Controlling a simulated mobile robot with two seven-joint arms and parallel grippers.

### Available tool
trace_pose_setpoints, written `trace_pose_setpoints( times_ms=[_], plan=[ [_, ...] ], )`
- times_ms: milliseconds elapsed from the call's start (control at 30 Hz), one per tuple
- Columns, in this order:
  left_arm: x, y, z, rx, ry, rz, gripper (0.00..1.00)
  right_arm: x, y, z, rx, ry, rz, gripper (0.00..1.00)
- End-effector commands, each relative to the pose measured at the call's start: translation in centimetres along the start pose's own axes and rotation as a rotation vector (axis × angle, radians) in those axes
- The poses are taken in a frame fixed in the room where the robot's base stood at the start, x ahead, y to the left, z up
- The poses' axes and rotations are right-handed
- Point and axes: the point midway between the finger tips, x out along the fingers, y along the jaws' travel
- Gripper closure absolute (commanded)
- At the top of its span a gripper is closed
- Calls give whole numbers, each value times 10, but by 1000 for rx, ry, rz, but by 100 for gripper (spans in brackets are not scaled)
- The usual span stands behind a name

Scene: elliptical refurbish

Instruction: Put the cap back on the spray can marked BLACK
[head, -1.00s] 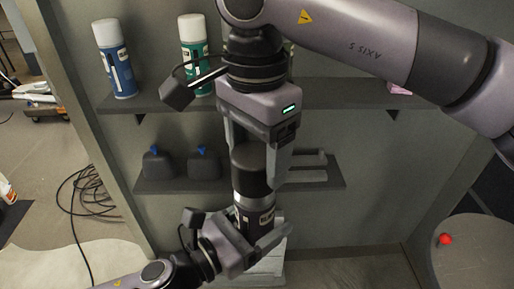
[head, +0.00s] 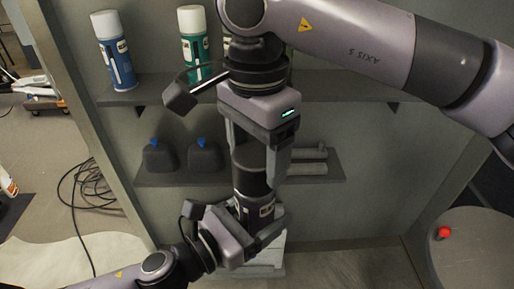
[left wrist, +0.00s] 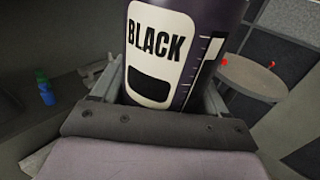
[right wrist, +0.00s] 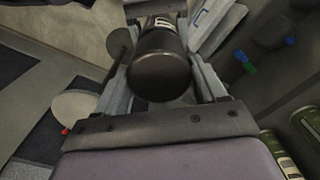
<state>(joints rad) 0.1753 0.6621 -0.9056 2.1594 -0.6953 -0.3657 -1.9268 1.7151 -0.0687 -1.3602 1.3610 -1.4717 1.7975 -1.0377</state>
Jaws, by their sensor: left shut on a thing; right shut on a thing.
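The spray can (head: 243,205) is dark with a pale label; the left wrist view shows the can (left wrist: 160,48) with the word BLACK. My left gripper (head: 257,222) is shut around its body and holds it upright in front of the shelves. The black cap (head: 252,162) is at the can's top, in line with it. My right gripper (head: 254,150) reaches down from above and is shut on the cap. In the right wrist view the cap's end (right wrist: 160,75) lies between the fingers. I see no clear gap between cap and can, but cannot tell whether it is fully seated.
A blue can (head: 117,55) and a green can (head: 192,45) stand on the upper shelf (head: 340,93). The lower shelf (head: 230,178) behind my grippers holds two dark blocks with blue tops and grey cylinders. A round table (head: 480,250) with a red ball (head: 443,232) is at right.

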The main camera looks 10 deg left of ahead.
Motion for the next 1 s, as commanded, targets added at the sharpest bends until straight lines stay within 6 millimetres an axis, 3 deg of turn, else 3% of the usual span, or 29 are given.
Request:
trace_pose_setpoints(
  times_ms=[367,400,467,767,1000],
  plan=[
    [0,0,2,1,-3,-1,81,8,0,0,0,0,0,54],
    [0,0,2,1,-4,-1,81,8,0,0,0,0,-1,20],
    [0,0,2,1,-4,-1,81,8,0,0,0,0,0,0],
    [0,0,2,1,-4,-1,81,4,0,0,0,0,-1,0],
    [0,0,2,1,-4,-1,81,-33,-1,0,1,2,-3,0]
  ],
)
